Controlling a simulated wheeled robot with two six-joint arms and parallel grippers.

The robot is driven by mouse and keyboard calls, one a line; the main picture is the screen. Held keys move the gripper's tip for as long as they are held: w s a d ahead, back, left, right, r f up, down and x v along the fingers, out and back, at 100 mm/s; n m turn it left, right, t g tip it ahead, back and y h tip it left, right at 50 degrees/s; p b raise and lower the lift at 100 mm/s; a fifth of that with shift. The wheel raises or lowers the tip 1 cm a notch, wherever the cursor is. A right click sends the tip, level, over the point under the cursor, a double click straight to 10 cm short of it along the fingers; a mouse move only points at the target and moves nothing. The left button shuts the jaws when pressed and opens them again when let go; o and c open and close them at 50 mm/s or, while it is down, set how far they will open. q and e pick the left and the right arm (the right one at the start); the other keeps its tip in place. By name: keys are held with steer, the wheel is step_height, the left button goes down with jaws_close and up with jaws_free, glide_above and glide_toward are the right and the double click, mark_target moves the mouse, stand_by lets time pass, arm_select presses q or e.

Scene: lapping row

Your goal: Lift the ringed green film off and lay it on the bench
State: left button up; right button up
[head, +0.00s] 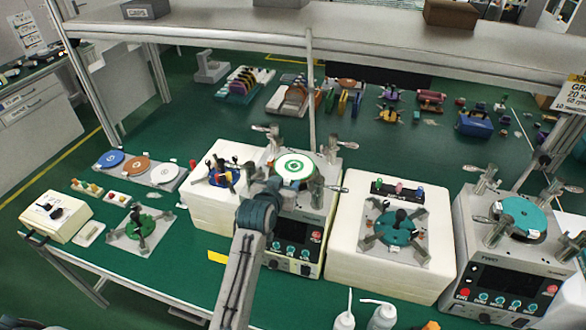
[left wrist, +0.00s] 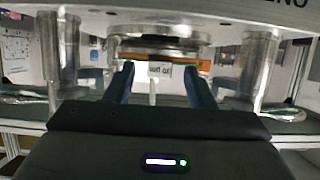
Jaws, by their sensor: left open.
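The ringed green film (head: 295,167) is a round disc with a white face, a green ring and a small green centre mark. It lies on top of the middle lapping machine (head: 311,230). My left gripper (head: 275,187) is at the near left edge of the disc, with its tips partly hidden in the head view. In the left wrist view my left gripper (left wrist: 160,80) is open, its two dark fingers apart. A small white tag (left wrist: 159,70) and a thin green and orange edge show between them. I cannot tell whether the fingers touch anything. My right gripper is not in view.
Metal posts (head: 331,148) with handles stand around the disc. Cream blocks (head: 390,245) flank the machine. A tray with blue, brown and white discs (head: 138,168) lies at left. Overhead is a grey shelf (head: 400,55). Green bench (head: 170,255) is bare at front left.

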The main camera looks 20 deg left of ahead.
arm_select(q)
steer(key=shift+s+r, duration=0.1)
steer(key=c, duration=1.1)
steer(key=shift+o, duration=0.2)
